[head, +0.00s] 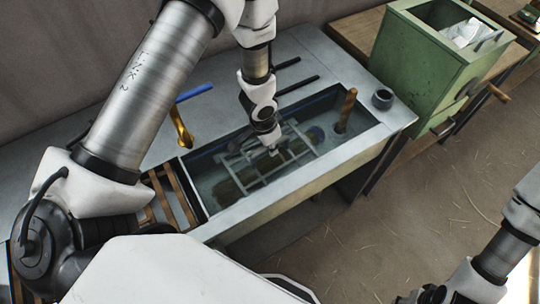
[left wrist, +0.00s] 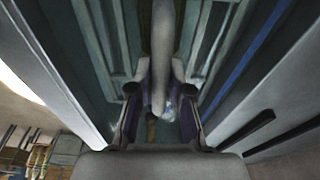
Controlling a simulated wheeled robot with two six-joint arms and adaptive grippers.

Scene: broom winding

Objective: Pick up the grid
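The grid (head: 262,158), a pale frame of crossed bars, lies in the water basin (head: 330,155) over dark brownish bundles. My left gripper (head: 274,148) points down at the middle of the grid. In the left wrist view, its two fingers (left wrist: 160,95) stand apart on either side of a pale rounded bar (left wrist: 162,45), with narrow gaps visible; contact at the tips is unclear. Grid edges and basin walls are hard to separate there. My right gripper (head: 432,296) shows only partly at the bottom edge of the head view, away from the basin; its fingers are unclear.
An upright wooden handle (head: 346,110) stands in the basin's right end. A grey cup (head: 383,98) sits on the rim beside it. A green box (head: 430,65) stands at right. Wooden slats (head: 170,197) are at left.

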